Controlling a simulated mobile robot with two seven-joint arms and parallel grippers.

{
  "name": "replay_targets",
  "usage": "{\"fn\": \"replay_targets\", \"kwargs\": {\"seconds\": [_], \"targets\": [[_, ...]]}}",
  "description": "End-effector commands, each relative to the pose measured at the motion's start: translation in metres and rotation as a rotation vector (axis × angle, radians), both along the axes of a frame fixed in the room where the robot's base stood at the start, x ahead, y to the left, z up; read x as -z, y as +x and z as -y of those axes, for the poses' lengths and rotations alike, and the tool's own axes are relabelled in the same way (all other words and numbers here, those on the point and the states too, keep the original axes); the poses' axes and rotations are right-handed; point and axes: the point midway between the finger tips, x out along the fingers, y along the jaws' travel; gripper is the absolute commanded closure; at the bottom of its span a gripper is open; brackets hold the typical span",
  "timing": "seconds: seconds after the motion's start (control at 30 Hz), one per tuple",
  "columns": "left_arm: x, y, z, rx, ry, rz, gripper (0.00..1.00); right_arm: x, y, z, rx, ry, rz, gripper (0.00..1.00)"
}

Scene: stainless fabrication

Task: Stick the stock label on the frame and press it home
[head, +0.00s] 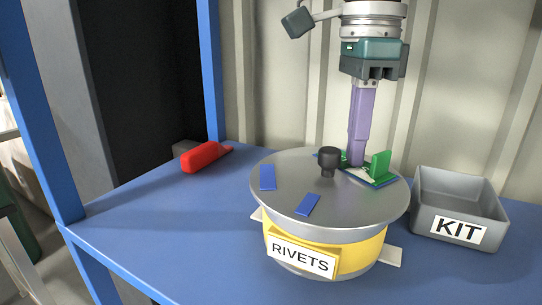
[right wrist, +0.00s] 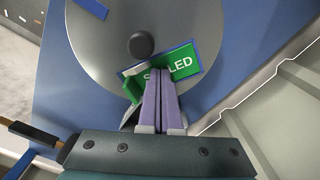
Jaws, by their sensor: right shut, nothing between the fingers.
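The green label (right wrist: 181,64) with white letters, partly hidden, lies over a blue-edged frame (head: 386,184) on the grey lid of the rivets drum. In the head view a green part of the label (head: 379,165) stands up from the lid. In the right wrist view a green flap at its left is also raised, so the label is not flat all over. My right gripper (head: 356,163) is shut and empty. Its purple fingers point down at the label, and their tips cover its middle letters; I cannot tell whether they touch it. My left gripper is not in view.
The drum's lid (head: 285,202) has a black knob (head: 328,161) and two blue patches (head: 267,177). A grey KIT bin (head: 430,213) stands to the right. A red-handled object (head: 205,157) lies at the left. The blue table (head: 150,225) is clear at front left.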

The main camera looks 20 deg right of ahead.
Motion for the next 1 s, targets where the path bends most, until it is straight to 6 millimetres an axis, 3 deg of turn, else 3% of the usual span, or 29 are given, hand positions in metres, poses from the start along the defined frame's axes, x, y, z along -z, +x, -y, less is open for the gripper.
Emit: {"fn": "replay_targets", "kwargs": {"seconds": [0.27,0.67,1.0], "targets": [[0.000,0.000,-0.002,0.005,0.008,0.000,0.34,0.000,-0.001,0.000,-0.001,0.001,0.003,1.00],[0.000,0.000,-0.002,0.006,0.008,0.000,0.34,0.003,-0.021,0.004,-0.001,0.001,0.000,1.00],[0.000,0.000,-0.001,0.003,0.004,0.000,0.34,0.004,-0.022,0.004,-0.001,0.000,-0.002,1.00]]}}
